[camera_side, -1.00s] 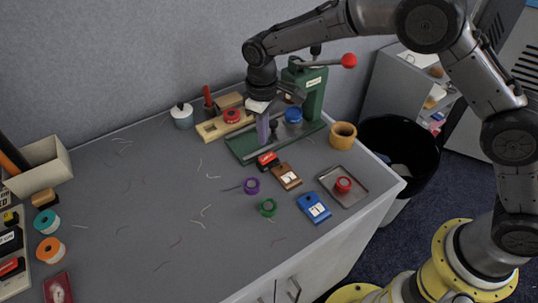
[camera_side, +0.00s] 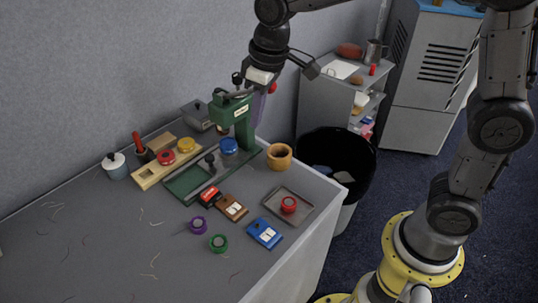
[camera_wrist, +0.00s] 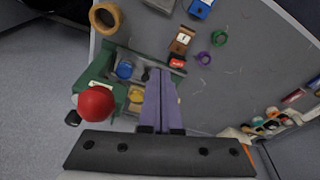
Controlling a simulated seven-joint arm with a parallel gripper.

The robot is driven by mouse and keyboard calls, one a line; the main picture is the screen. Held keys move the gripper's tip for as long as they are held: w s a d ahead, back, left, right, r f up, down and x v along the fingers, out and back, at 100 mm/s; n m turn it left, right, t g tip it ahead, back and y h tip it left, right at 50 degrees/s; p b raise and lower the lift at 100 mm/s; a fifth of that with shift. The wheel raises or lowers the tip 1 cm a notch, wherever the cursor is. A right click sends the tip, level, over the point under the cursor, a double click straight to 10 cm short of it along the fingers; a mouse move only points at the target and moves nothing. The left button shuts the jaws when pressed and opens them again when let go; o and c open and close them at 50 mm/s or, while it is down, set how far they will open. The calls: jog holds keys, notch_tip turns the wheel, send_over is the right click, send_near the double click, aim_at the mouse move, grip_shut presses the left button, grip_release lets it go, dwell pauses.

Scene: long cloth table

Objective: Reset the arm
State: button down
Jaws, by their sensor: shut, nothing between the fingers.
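My gripper (camera_side: 257,106) is up beside the green press (camera_side: 243,128).
The grey table (camera_side: 110,235) holds a wooden cup (camera_side: 279,157), a metal tray (camera_side: 272,204) with a red roll, a blue block (camera_side: 264,234), a brown block (camera_side: 233,208) and purple and green rings. A black bin (camera_side: 338,160) and grey shelf (camera_side: 325,110) stand right. The front left table is mostly clear.

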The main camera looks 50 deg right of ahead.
jog(key=s+d+m+t, duration=0.1)
jog(key=s+d, duration=0.3)
jog(key=s, duration=0.7)
jog(key=s+d+r+m+t, duration=0.1)
jog(key=s+d, duration=0.4)
jog(key=s, duration=0.6)
jog(key=shift+s+d+r+m+t, duration=0.2)
jog(key=shift+s+r+m+t, duration=0.15)
jog(key=shift+m+t, duration=0.4)
